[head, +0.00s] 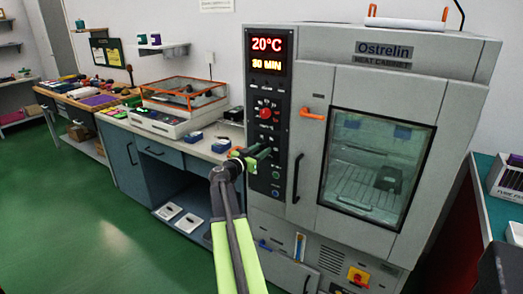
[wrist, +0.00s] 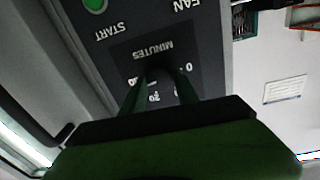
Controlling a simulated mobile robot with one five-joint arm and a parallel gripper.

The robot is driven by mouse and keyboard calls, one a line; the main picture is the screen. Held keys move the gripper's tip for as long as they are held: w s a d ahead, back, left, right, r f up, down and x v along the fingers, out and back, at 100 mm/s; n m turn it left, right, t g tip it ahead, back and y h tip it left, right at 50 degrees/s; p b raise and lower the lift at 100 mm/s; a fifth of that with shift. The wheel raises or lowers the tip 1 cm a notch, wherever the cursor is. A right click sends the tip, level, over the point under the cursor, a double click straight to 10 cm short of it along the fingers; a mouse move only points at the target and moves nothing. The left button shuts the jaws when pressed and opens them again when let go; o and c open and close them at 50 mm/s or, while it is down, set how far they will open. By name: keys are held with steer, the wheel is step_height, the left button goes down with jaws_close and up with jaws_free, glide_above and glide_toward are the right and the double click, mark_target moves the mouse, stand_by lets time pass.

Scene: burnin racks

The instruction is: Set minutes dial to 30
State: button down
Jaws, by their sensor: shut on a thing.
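The grey heat cabinet (head: 400,60) has a dark control panel (head: 266,95) on its front left. The panel's display (head: 268,52) reads 20°C and 30 MIN. My gripper (head: 264,153) reaches the panel below the red dial (head: 265,114). In the wrist view, my gripper's green fingers (wrist: 159,88) are shut on the minutes dial (wrist: 158,76), just by the MINUTES label (wrist: 153,51). The fingers hide most of the dial, and its pointer cannot be made out. Part of its printed scale shows between and beside the fingers.
A black door handle (head: 297,178) and an orange latch (head: 312,114) lie right of the panel. The green START button (wrist: 95,4) is near the dial. A workbench (head: 190,146) with a blue item (head: 221,146) stands left of the cabinet. The green floor at left is clear.

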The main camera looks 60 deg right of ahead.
steer(key=shift+m, duration=0.6)
steer(key=c, duration=0.9)
jaws_free()
steer(key=shift+a, duration=0.1)
steer(key=a, duration=0.5)
steer(key=w+a, duration=0.1)
steer(key=a, duration=1.1)
steer(key=shift+w+a, duration=0.15)
steer(key=shift+w, duration=0.05)
